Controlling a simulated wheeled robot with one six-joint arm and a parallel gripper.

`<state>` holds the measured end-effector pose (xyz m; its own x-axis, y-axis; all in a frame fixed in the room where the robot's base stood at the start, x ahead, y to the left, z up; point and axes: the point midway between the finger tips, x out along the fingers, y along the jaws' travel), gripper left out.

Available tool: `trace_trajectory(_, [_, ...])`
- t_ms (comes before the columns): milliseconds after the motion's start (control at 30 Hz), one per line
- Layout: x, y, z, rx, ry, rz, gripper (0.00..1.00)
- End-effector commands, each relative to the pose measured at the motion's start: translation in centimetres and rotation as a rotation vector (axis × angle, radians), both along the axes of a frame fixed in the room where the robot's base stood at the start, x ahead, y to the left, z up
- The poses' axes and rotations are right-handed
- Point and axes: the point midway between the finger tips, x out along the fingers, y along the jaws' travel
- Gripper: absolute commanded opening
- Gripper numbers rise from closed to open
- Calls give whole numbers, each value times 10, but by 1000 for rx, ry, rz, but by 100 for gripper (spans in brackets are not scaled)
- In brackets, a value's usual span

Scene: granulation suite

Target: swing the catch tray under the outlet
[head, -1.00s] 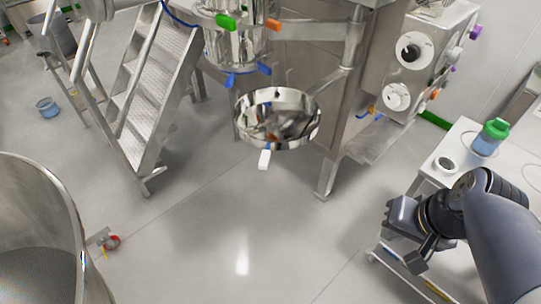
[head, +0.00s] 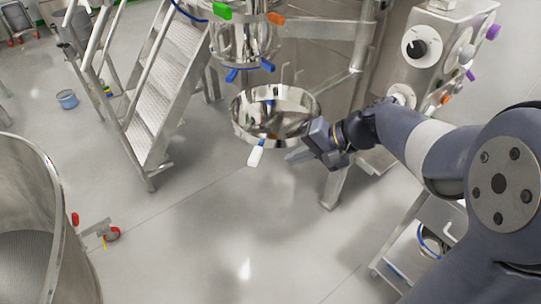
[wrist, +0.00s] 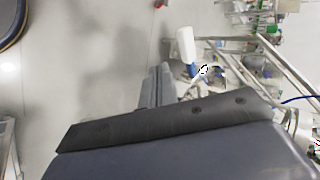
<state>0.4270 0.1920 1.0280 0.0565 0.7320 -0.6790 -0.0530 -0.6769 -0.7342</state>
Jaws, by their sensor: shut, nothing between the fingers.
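The catch tray (head: 302,98) is a round, shiny steel pan on an arm at the steel column. It has a white-tipped handle (head: 256,156) with a blue base at its front. The handle also shows in the wrist view (wrist: 186,40). The outlet (head: 243,42) is a steel cylinder with blue clamps, above and slightly left of the tray in the head view. My gripper (head: 289,157) is shut and empty, just right of the handle, near the tray's front right rim. In the wrist view the fingers (wrist: 157,84) lie left of the handle, apparently apart from it.
A steel staircase (head: 160,85) stands to the left. A large steel vessel (head: 48,215) is at the lower left, with a red-wheeled caster (head: 112,234). A control box (head: 450,45) is at the upper right. The middle floor is clear.

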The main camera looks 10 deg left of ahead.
Motion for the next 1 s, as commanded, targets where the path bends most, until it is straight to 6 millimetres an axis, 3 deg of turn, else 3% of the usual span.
trace_trajectory(133, [0, 24, -22, -3, 6, 4, 0])
trace_trajectory(400, [4, 56, -19, -2, 0, 3, 0])
trace_trajectory(1000, [6, 66, -20, -2, -1, -9, 0])
